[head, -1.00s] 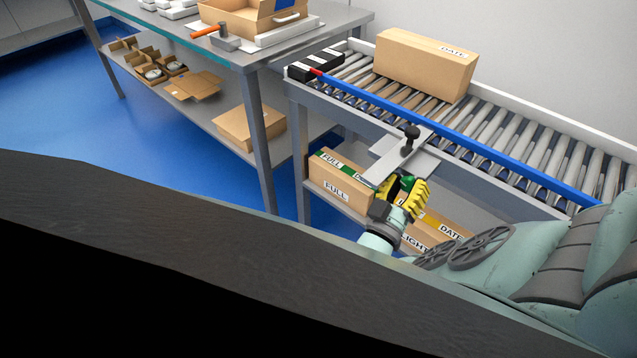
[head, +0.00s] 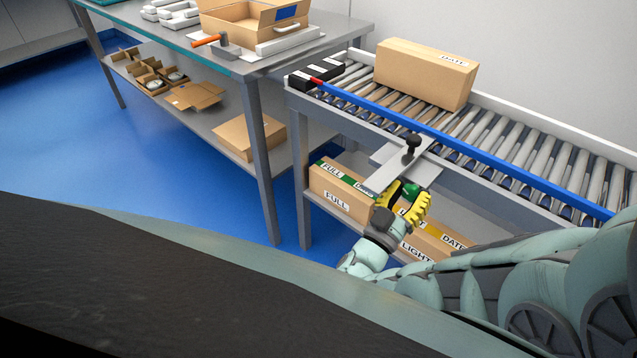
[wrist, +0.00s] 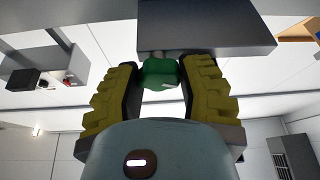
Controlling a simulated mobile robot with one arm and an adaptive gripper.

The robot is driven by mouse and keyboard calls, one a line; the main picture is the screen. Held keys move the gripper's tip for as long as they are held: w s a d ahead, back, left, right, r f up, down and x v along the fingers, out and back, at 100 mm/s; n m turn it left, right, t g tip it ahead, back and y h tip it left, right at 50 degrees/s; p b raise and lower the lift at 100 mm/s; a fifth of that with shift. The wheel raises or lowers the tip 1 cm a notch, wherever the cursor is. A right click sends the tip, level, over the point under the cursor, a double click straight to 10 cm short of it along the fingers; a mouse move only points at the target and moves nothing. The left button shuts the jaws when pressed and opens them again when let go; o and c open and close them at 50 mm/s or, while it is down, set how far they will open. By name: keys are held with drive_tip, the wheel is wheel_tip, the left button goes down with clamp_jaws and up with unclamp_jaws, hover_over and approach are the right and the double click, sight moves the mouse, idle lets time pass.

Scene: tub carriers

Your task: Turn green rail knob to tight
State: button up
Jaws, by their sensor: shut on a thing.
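The green rail knob (head: 410,190) sits under the grey bracket plate (head: 385,168) on the front side of the roller conveyor. My gripper (head: 402,199) reaches up to it from below, with its yellow ribbed fingers on either side. In the wrist view the green knob (wrist: 160,73) lies between the fingertips of my gripper (wrist: 161,85), just below the dark plate (wrist: 210,28). The gripper is shut on the knob. The fingers hide part of the knob in the head view, and I see no tight mark.
A blue rail (head: 470,150) runs along the conveyor, with a black-handled clamp post (head: 412,143) on the bracket. A cardboard box (head: 425,75) stands on the rollers. Labelled boxes (head: 340,190) fill the shelf below, close to my gripper. A workbench (head: 225,65) stands at left.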

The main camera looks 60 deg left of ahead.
sight(409, 188)
drive_tip(key=o, duration=1.2)
drive_tip(key=shift+s+a+f, duration=0.1)
drive_tip(key=shift+s, duration=0.35)
drive_tip(key=shift+s+d+f, duration=0.15)
drive_tip(key=shift+s+d, duration=0.2)
drive_tip(key=shift+s, duration=0.2)
drive_tip(key=shift+s+d, duration=0.15)
drive_tip(key=shift+s, duration=0.6)
drive_tip(key=shift+s+d, duration=0.15)
drive_tip(key=shift+s, duration=0.55)
drive_tip(key=shift+s+d, duration=0.45)
drive_tip(key=shift+s, duration=0.85)
drive_tip(key=shift+s+d, duration=0.4)
drive_tip(key=shift+s, duration=0.85)
drive_tip(key=shift+s+d, duration=0.45)
drive_tip(key=shift+s, duration=0.85)
